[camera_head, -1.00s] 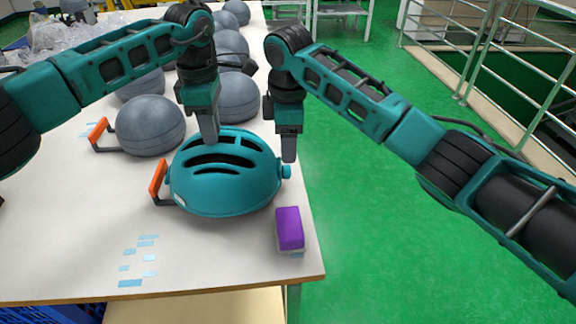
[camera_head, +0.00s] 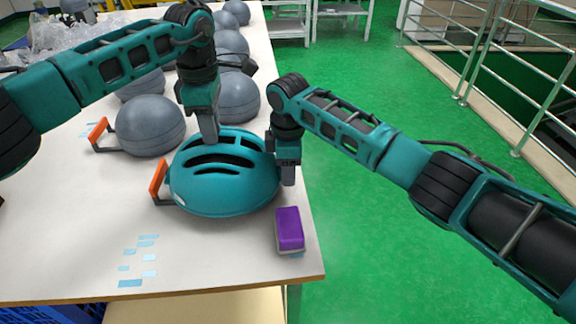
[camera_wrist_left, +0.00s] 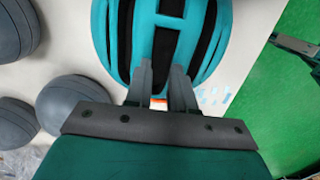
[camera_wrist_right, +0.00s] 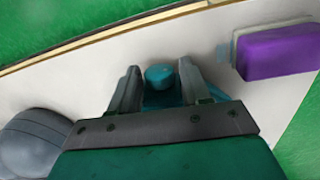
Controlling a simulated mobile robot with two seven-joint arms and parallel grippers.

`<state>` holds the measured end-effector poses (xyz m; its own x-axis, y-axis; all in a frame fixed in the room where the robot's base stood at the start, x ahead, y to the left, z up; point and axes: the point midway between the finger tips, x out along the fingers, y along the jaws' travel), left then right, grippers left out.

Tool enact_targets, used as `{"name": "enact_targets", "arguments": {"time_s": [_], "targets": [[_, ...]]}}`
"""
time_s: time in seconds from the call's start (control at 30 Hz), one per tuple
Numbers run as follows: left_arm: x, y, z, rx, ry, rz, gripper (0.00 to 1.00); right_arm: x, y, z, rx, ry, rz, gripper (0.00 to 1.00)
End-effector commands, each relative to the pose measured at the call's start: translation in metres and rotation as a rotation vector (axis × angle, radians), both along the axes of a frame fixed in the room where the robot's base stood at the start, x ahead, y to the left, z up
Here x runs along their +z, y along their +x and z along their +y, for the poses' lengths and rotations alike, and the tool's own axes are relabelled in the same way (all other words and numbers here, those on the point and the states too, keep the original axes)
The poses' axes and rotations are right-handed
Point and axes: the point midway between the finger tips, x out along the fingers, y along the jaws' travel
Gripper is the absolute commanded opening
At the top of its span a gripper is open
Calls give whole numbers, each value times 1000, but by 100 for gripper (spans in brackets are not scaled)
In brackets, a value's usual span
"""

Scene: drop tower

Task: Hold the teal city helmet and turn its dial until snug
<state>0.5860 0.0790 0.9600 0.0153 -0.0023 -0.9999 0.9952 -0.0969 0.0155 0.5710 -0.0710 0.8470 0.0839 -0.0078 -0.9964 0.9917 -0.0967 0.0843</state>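The teal city helmet (camera_head: 222,192) lies on the table, vents up, near the right edge. My right gripper (camera_head: 288,182) points down at the helmet's right side. In the right wrist view its fingers (camera_wrist_right: 160,72) are spread, with the round teal dial (camera_wrist_right: 160,75) between them and a gap on each side. In the head view the right gripper hides the dial.
A purple-and-grey block (camera_head: 290,229) lies close in front of my right gripper, near the table's right edge. A grey helmet (camera_head: 150,126) with an orange-ended handle sits behind left, with several more beyond. The table's front left (camera_head: 70,240) is clear except for blue tape bits.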

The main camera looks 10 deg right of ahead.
Motion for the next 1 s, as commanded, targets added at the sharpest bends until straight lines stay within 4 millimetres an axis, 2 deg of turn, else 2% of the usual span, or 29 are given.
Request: {"name": "enact_targets", "arguments": {"time_s": [0.03,0.43,1.0], "targets": [[-9,-3,1,0,8,13,23,-1,0,0,0,0,0,42],[-9,-3,2,1,8,13,23,-1,-1,0,1,0,2,5],[-9,-3,2,2,8,13,23,0,6,-1,-4,13,164,4]]}}
